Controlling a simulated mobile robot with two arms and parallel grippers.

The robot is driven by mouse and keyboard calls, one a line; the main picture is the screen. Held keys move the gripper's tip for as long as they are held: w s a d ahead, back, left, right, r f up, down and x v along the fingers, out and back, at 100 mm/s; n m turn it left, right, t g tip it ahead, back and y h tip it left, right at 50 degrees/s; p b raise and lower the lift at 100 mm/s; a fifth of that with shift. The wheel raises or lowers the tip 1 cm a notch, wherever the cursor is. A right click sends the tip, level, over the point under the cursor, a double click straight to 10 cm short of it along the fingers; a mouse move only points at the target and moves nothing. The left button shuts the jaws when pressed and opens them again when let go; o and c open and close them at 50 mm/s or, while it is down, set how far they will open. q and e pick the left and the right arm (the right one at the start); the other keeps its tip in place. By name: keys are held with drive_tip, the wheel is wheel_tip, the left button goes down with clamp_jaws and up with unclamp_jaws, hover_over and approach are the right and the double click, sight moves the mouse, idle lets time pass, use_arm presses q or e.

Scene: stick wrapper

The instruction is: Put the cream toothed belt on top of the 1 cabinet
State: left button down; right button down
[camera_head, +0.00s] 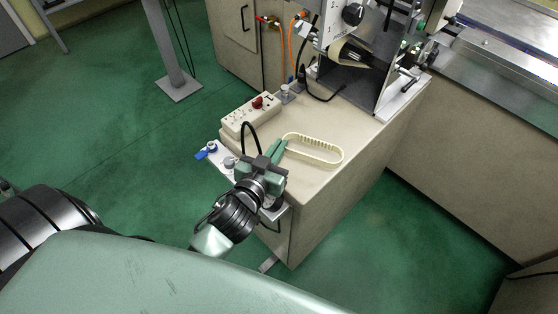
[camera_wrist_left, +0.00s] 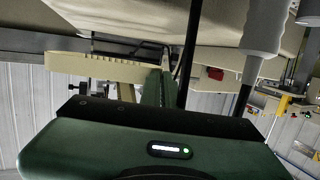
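The cream toothed belt (camera_head: 325,161) is a long closed loop with teeth on its inside. It is over the near part of the beige cabinet top (camera_head: 318,178). My left gripper (camera_head: 277,148) comes in over the cabinet's near left edge, its green fingers shut on the left end of the belt. The left wrist view shows the belt (camera_wrist_left: 95,66) reaching out to the left from the fingers (camera_wrist_left: 156,88). I cannot tell whether the belt touches the top or hangs just above it. My right gripper is not in view.
A white power strip (camera_head: 250,117) with a red plug and a black cable stands left of the belt. A machine (camera_head: 355,65) with hoses fills the back of the cabinet. Another counter (camera_head: 470,130) stands to the right. Bare top lies right of the belt.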

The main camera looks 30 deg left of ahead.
use_arm(q)
drive_tip(key=shift+f+b, duration=0.5)
drive_tip(key=shift+f, duration=1.9)
drive_tip(key=shift+f, duration=0.15)
drive_tip(key=c, duration=1.6)
unclamp_jaws()
drive_tip(key=shift+c, duration=0.2)
drive_tip(key=shift+r, duration=0.2)
drive_tip(key=shift+s+f, duration=0.1)
drive_tip(key=shift+s, duration=0.25)
drive_tip(key=b+v, duration=0.1)
drive_tip(key=v, duration=1)
drive_tip(key=shift+s+b, duration=0.2)
drive_tip(key=shift+b, duration=0.1)
